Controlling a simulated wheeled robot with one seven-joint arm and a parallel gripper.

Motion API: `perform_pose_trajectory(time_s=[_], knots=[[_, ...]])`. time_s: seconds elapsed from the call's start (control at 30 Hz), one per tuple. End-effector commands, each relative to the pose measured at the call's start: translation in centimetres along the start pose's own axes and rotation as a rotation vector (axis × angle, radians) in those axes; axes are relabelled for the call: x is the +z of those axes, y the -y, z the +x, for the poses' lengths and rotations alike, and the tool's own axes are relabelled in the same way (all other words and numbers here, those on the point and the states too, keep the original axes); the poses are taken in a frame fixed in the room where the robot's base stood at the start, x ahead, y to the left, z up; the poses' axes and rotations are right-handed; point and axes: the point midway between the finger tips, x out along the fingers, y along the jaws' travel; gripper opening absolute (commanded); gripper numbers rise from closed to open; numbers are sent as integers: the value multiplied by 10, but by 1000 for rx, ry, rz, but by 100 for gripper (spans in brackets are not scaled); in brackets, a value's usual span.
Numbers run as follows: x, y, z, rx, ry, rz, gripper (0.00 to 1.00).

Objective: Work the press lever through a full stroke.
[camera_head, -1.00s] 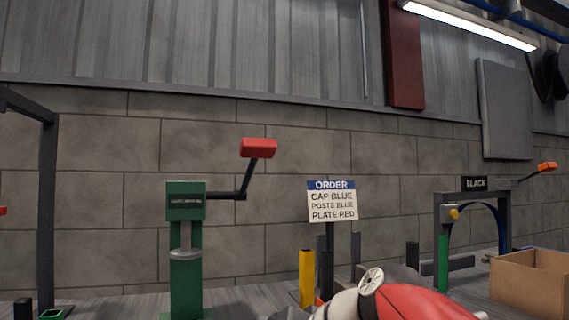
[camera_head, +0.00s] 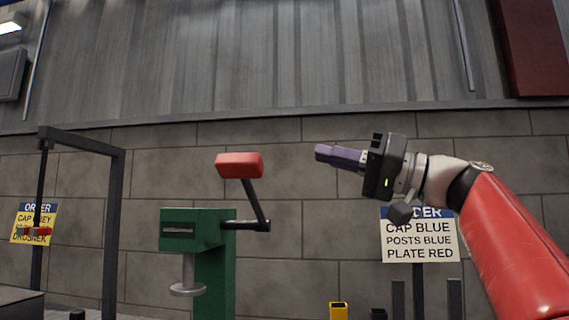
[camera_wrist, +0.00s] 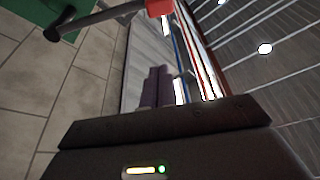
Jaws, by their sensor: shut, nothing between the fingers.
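The press (camera_head: 215,262) is a green column with a green head and a grey ram (camera_head: 188,279) below it. Its lever (camera_head: 256,207) is a dark bent arm on the right side, angled up to a red handle (camera_head: 239,165). My gripper (camera_head: 320,152) has purple fingers, shut and empty, pointing left toward the red handle. A clear gap separates fingertips and handle in the head view. In the wrist view the fingers (camera_wrist: 156,88) are together, and the red handle (camera_wrist: 159,7) shows at the top edge, with the dark lever to its left.
An order sign (camera_head: 420,240) stands behind my arm at right, another (camera_head: 33,222) at far left. A dark frame (camera_head: 113,230) stands left of the press. A yellow post (camera_head: 338,311) shows at the bottom edge. The space between gripper and handle is clear.

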Motion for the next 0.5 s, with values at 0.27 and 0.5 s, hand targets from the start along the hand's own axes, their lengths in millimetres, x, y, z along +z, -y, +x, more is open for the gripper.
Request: perform_pose_trajectory(time_s=[0.27, 0.5], knots=[[0, 0, 4, 2, 0, 2, 0], [-1, 2, 40, -2, 4, 3, 0]])
